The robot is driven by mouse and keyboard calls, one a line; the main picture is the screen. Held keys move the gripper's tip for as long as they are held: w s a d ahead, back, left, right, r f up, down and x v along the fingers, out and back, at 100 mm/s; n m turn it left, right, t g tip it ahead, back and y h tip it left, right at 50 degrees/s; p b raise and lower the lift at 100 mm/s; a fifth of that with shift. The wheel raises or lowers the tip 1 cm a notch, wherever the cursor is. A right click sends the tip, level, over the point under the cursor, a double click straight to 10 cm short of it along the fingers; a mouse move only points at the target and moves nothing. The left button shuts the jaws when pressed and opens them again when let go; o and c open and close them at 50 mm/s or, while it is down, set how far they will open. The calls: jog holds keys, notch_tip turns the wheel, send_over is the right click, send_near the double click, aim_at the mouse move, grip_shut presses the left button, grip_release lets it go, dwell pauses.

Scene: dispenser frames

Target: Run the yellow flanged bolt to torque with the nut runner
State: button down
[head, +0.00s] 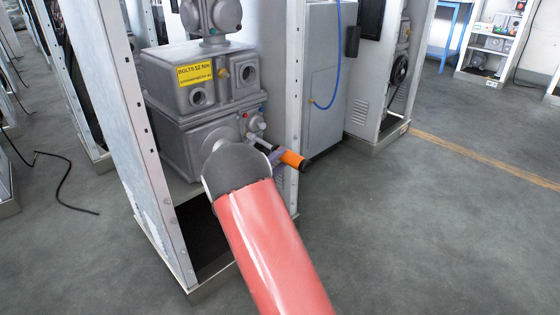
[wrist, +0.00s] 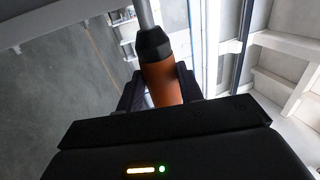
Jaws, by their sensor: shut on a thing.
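My gripper (wrist: 160,88) is shut on the orange handle of the nut runner (wrist: 162,84). Its black collar and grey shaft run up out of the wrist view, so the tip is not seen there. In the head view the nut runner (head: 292,160) juts out to the right of my red arm. Its shaft points up and left at the grey housing (head: 205,140), close to a cluster of small coloured bolt heads (head: 254,121). Contact cannot be told. Red and blue heads show; I cannot make out a yellow one there. My arm hides most of the gripper in the head view.
A yellow label (head: 195,74) reading "BOLTS 12 Nm" is on the upper housing. White frame posts (head: 118,120) stand at both sides of the housing. A grey cabinet with a blue hose (head: 333,75) is behind on the right. The floor at right is clear.

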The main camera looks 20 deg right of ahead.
aim_at(294, 167)
jog(key=shift+w+a+r, duration=0.1)
jog(key=shift+w+a, duration=0.25)
jog(key=shift+w, duration=0.4)
dwell(1.8)
jog(key=shift+s+d, duration=0.45)
jog(key=shift+s, duration=0.65)
jog(key=shift+s+d, duration=0.4)
jog(key=shift+s, duration=0.75)
jog(key=shift+s+d, duration=0.45)
jog(key=shift+s, duration=0.65)
